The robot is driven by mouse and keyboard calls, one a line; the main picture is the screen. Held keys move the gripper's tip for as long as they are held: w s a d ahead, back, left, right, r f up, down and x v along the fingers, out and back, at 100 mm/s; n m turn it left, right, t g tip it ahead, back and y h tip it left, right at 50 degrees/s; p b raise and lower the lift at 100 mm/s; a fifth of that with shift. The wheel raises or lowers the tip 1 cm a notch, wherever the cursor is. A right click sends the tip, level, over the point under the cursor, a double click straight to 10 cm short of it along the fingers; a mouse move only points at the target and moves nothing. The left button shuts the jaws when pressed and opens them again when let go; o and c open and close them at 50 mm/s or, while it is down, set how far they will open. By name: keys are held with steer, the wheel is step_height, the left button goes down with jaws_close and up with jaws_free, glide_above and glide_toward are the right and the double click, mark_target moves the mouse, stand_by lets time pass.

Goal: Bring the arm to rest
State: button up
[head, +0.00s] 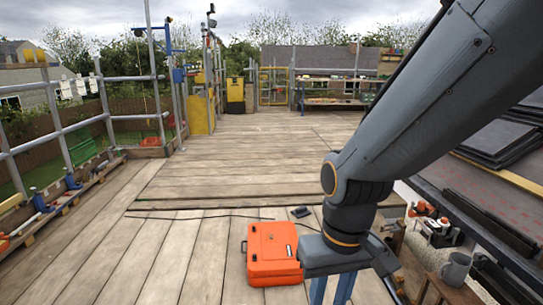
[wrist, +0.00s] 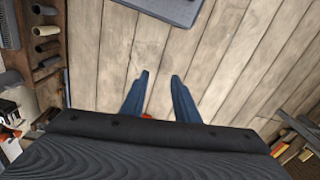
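My gripper (head: 331,291) hangs low in the head view, at the end of my grey arm, which comes down from the upper right. Its two blue fingers point down. In the wrist view the fingers of my gripper (wrist: 160,76) stand apart with bare planks between their tips. I see nothing held. An orange case (head: 270,250) shows just left of the gripper in the head view. Whether they touch I cannot tell.
Wooden decking (head: 225,165) stretches clear ahead. A cable (head: 205,217) and a small dark object (head: 300,212) lie on it. A metal railing (head: 85,125) runs along the left. A bench with a grey mug (head: 455,269) and dark stacked tiles (head: 505,140) are at the right.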

steer(key=s+d+r+m+p, duration=0.2)
steer(key=d+r+p, duration=0.7)
steer(key=r+p, duration=0.2)
steer(key=shift+s+h+p, duration=0.15)
steer(key=shift+h+p, duration=0.15)
steer(key=shift+p, duration=0.8)
steer(key=shift+d+m, duration=0.15)
steer(key=shift+m, duration=0.15)
